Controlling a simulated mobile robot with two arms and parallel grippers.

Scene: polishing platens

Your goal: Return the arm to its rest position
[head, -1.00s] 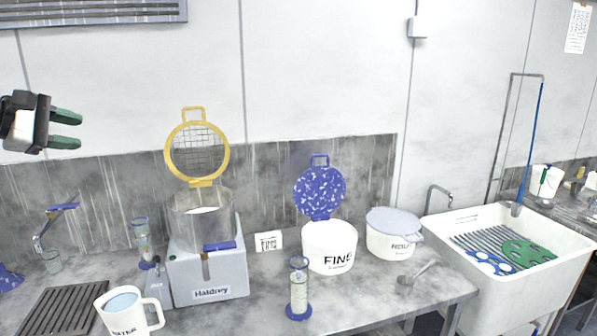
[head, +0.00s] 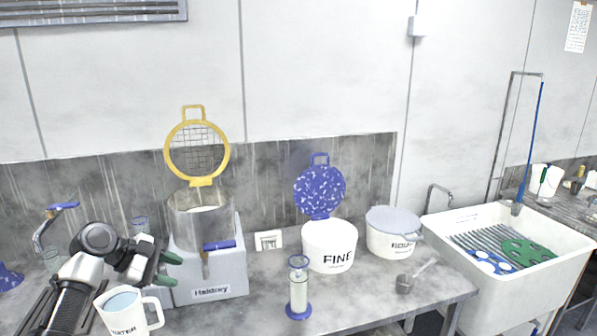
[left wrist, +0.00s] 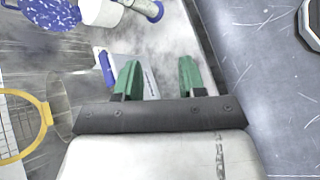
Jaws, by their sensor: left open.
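My left gripper (head: 168,269) has green fingertips that stand apart with nothing between them. In the head view it is low on the left, in front of the grey machine (head: 208,272) and just above and behind the white water mug (head: 123,312). Its arm comes up from the lower left and hides part of the counter. In the left wrist view the gripper (left wrist: 160,78) also shows open and empty, with the machine's pale body beyond the fingers. My right gripper is not in view.
A yellow-rimmed sieve (head: 169,152) stands above the metal pot on the machine. A white FINE tub (head: 329,247), a lidded tub (head: 391,240), a blue-based cylinder (head: 299,288) and a scoop (head: 405,284) stand on the counter. A white sink (head: 560,250) is at right.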

